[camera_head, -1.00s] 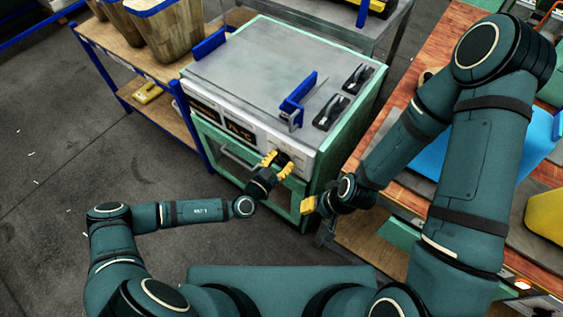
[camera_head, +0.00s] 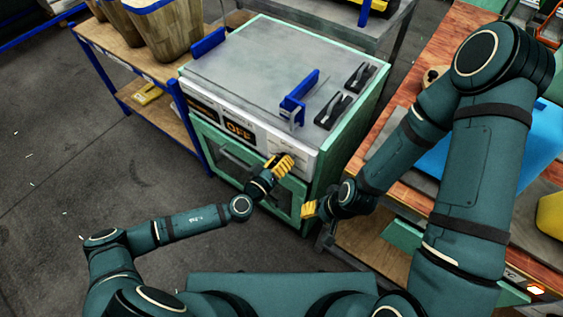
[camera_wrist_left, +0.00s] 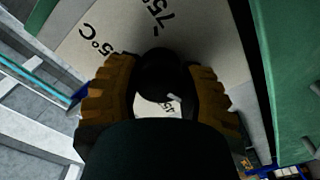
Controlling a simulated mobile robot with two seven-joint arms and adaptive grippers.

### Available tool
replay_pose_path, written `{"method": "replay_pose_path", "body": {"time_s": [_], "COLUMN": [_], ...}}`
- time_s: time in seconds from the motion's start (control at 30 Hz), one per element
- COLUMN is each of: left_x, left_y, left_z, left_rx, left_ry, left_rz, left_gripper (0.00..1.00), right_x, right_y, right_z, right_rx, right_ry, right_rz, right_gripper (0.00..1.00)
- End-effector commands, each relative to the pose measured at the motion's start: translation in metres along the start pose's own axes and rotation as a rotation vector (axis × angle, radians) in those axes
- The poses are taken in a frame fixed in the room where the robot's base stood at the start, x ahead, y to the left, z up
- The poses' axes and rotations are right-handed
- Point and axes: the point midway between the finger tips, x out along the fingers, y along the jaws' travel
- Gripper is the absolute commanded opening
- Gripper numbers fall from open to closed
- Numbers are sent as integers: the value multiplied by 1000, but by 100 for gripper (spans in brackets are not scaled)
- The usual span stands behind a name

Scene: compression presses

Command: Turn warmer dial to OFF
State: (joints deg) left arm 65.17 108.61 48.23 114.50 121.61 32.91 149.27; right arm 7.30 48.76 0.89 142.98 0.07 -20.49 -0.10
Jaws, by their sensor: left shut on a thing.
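The warmer (camera_head: 262,70) is a green-framed box with a grey metal top and a white front panel. A black display (camera_head: 239,130) on that panel reads OFF in orange letters. My left gripper (camera_head: 283,162) is at the right part of the panel, with its yellow fingers hiding the dial in the head view. In the left wrist view, the dark dial (camera_wrist_left: 160,75) sits between the two fingers, which are shut on it. Temperature marks are printed on the plate around it. My right gripper (camera_head: 309,208) hangs apart from the warmer, right of its front; its jaw opening is unclear.
Blue brackets (camera_head: 299,92) and two black clips stand on the warmer's top. A wooden shelf cart (camera_head: 130,58) with wooden bins is at the left. A wooden workbench (camera_head: 409,105) with a blue sheet is at the right.

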Motion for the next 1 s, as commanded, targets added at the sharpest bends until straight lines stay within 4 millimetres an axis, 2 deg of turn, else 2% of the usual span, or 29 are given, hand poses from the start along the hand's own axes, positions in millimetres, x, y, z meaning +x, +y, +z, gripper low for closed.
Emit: {"method": "replay_pose_path", "body": {"time_s": [0.4, 1.0], "left_x": [0, 0], "left_y": [-1, -1], "left_z": [-1, -1], "left_rx": [-232, -281], "left_ry": [2, 2], "left_rz": [0, 0], "left_gripper": [5, 5], "right_x": [5, 6], "right_y": [2, 2], "right_z": [-1, -1], "right_rx": [0, 0], "right_ry": [3, 3], "right_rz": [0, 0], "right_gripper": [47, 47]}}
